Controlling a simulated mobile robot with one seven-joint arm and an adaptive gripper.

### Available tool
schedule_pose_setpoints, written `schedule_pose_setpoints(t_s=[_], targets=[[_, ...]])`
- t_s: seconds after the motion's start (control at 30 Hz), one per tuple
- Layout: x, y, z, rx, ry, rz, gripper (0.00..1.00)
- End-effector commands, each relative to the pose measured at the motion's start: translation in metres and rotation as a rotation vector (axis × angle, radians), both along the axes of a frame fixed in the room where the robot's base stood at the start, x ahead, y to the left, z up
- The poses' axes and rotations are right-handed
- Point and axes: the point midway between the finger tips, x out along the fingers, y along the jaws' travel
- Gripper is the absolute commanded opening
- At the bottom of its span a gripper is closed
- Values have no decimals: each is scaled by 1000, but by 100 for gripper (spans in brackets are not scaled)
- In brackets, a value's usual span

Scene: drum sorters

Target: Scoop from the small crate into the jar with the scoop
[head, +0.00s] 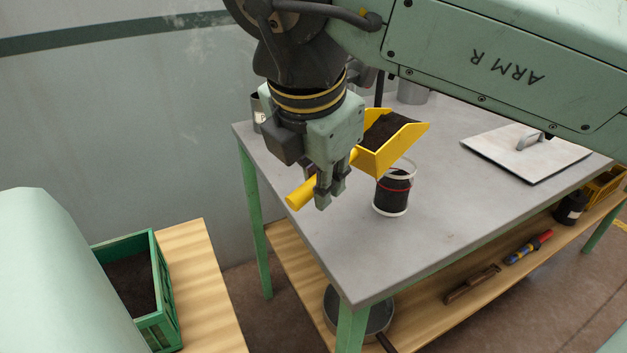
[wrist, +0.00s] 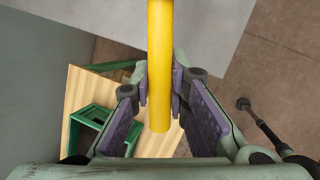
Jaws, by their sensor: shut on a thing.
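My gripper (head: 329,190) is shut on the yellow handle of the scoop (head: 368,162). In the wrist view the handle (wrist: 160,70) runs between the fingers of my gripper (wrist: 160,90). The scoop's pan is filled with dark material and is held above the grey table, close to the jar. The jar (head: 391,196) is clear with a white rim and a red band, and dark material shows inside. The pan hides part of its far side. The small green crate (head: 160,318) holds dark material and stands on a wooden surface at the lower left. It also shows in the wrist view (wrist: 78,120).
The grey table (head: 455,215) has free room right of the jar. A pale board with a handle (head: 525,150) lies at its right. Metal containers (head: 412,92) stand at the back. The lower wooden shelf holds a pan (head: 358,310) and tools (head: 528,247).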

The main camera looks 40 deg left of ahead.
Motion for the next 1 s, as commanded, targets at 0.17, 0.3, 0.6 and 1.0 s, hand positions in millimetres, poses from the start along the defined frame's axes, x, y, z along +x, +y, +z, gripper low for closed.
schedule_pose_setpoints(t_s=[0.17,0.3,0.6,1.0], targets=[[-11,3,2,0,-2,24,0],[-11,3,-3,0,-3,23,0],[-10,3,-15,0,-2,24,0],[-10,3,-31,0,-2,24,0]])
